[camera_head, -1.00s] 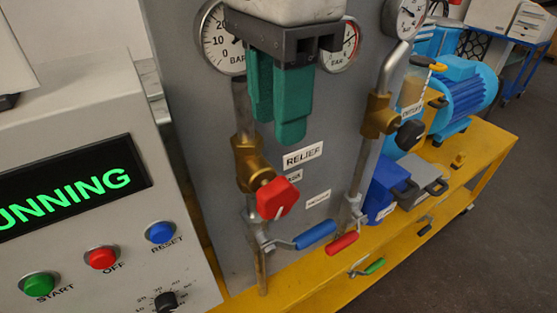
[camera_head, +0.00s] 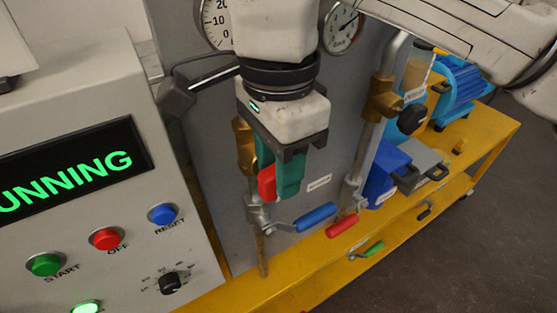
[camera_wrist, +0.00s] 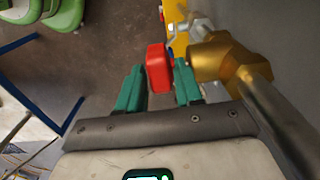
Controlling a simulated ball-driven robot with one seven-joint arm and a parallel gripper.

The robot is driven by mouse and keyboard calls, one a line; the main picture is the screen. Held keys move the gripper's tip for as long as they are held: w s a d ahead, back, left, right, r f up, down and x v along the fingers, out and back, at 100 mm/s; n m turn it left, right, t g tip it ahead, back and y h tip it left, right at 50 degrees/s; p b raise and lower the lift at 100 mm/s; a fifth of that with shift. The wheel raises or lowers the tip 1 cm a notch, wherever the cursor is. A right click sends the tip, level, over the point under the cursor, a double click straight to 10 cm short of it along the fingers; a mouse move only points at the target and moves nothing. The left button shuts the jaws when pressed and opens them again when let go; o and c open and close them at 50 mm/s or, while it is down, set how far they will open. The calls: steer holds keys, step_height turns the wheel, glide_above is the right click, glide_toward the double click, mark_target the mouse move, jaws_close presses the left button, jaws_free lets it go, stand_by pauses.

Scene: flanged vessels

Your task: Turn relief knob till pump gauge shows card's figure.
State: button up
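The red relief knob (camera_head: 266,182) sits on a brass valve (camera_head: 243,145) on the left pipe. My gripper (camera_head: 281,178) has come down over it, and its green fingers partly hide the knob. In the wrist view the red knob (camera_wrist: 158,68) shows between the tips of my open gripper (camera_wrist: 160,84), closer to the right finger, with a gap to the left one. I cannot tell if either finger touches it. No figure card is readable.
A control panel (camera_head: 190,255) with a green "RUNNING" display (camera_head: 70,180) stands close on the left. A blue lever (camera_head: 314,217) and red lever (camera_head: 342,226) lie below the knob. A second brass valve (camera_head: 382,102) with a black knob (camera_head: 412,119) stands to the right.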

steer(key=shift+c, duration=0.3)
jaws_close()
steer(key=shift+w+d+f+g+y+b, duration=0.2)
steer(key=shift+g+y+b, duration=0.2)
steer(key=shift+y+b, duration=0.2)
steer(key=shift+w+d+f+g+y+b, duration=0.1)
steer(key=shift+d+g+y+b, duration=0.05)
steer(key=shift+g+y+b, duration=0.4)
steer(key=shift+d+r+g+y+b, duration=0.15)
steer(key=shift+g+y+b, duration=0.35)
steer(key=shift+y, duration=0.55)
steer(key=shift+o, duration=0.3)
jaws_free()
steer(key=shift+w+r, duration=0.1)
